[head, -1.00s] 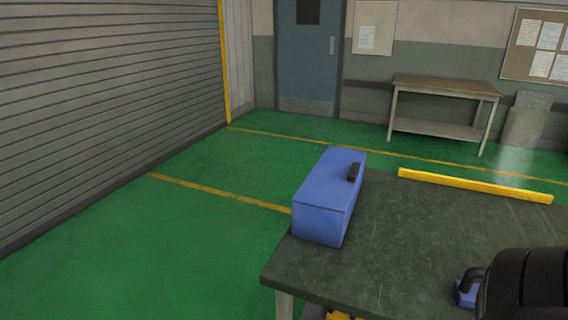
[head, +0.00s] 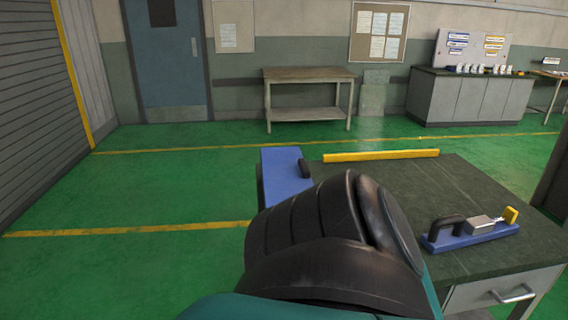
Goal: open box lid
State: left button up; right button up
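The blue box (head: 283,172) stands at the left end of the dark table. Its lid looks shut, with a black handle (head: 304,168) on the lid's right side. The black and teal link of my arm covers the front and lower part of the box. Neither gripper shows in the head view, so I cannot tell where they are relative to the box.
A blue fixture (head: 470,236) with a black handle, a metal block and a yellow part lies on the dark table (head: 460,190) at right. A yellow bar (head: 380,155) runs along the table's back edge. A workbench (head: 308,76) stands at the wall.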

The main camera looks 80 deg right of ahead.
aim_at(286, 173)
jog(key=i+z, duration=0.15)
jog(key=z, duration=0.3)
jog(key=i+z, duration=0.2)
jog(key=z, duration=0.25)
jog(key=i+j+z, duration=0.15)
jog(key=z, duration=0.3)
